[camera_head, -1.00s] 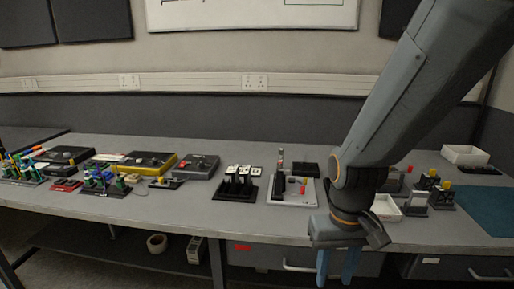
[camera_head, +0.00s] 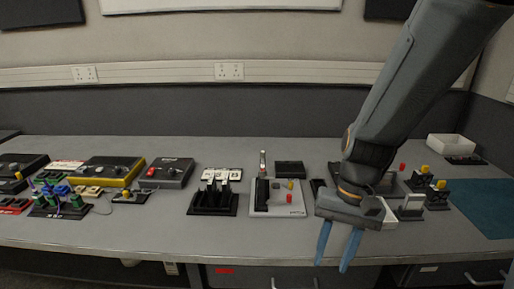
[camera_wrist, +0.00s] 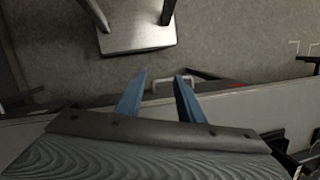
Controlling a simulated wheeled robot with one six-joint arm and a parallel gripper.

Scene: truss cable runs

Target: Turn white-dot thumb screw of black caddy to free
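My gripper (camera_head: 334,262) is open and empty, its two blue fingers apart and hanging in front of the bench's front edge. In the wrist view the fingers (camera_wrist: 160,78) point out past the bench edge over the floor, with nothing between them. A black slotted holder (camera_head: 213,198) with white labels behind it stands mid-bench, left of my gripper; it may be the black caddy, but I cannot tell. No white-dot thumb screw can be made out at this size. My arm hides part of the bench at the right.
A grey board (camera_head: 277,207) with small red and yellow parts stands left of my gripper. Yellow-knobbed fixtures (camera_head: 437,190), a white bin (camera_head: 450,147) and a teal mat (camera_head: 482,208) are at right. Boxes with knobs (camera_head: 110,172) crowd the left. The front strip of bench is mostly clear.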

